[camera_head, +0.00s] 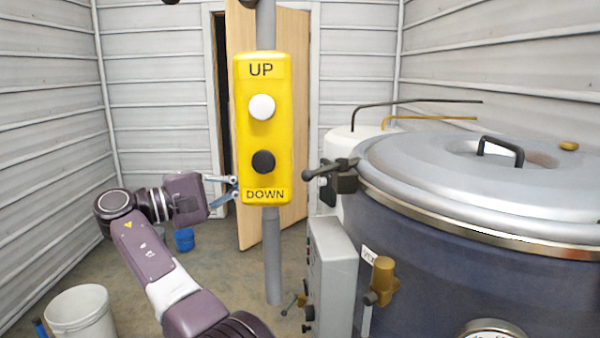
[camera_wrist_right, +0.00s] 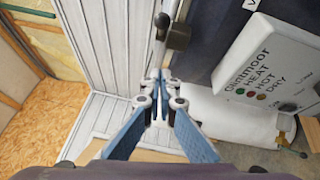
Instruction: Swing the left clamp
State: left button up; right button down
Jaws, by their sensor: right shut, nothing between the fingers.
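The left clamp (camera_head: 346,181) is a dark block at the left rim of the lid (camera_head: 430,180). Its bar handle points left and ends in a knob. It also shows at the top of the right wrist view (camera_wrist_right: 177,36), just beyond the fingertips. My right gripper (camera_head: 236,187) points right at the clamp, from left of the yellow pendant. In the right wrist view its blue fingers (camera_wrist_right: 158,85) meet at the tips with nothing between them. A gap separates the fingers from the clamp in the head view. My left gripper is out of view.
The yellow UP/DOWN pendant (camera_head: 263,125) on a grey pole stands between my gripper and the clamp in the head view. The blue-grey hopper (camera_head: 470,270) fills the right. A control box (camera_head: 333,265) sits below the clamp. A white bucket (camera_head: 80,312) stands at lower left.

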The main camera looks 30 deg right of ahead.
jog(key=s+d+r+p, duration=0.1)
jog(key=s+d+p, duration=0.2)
jog(key=d, duration=0.5)
jog(key=shift+s, duration=0.55)
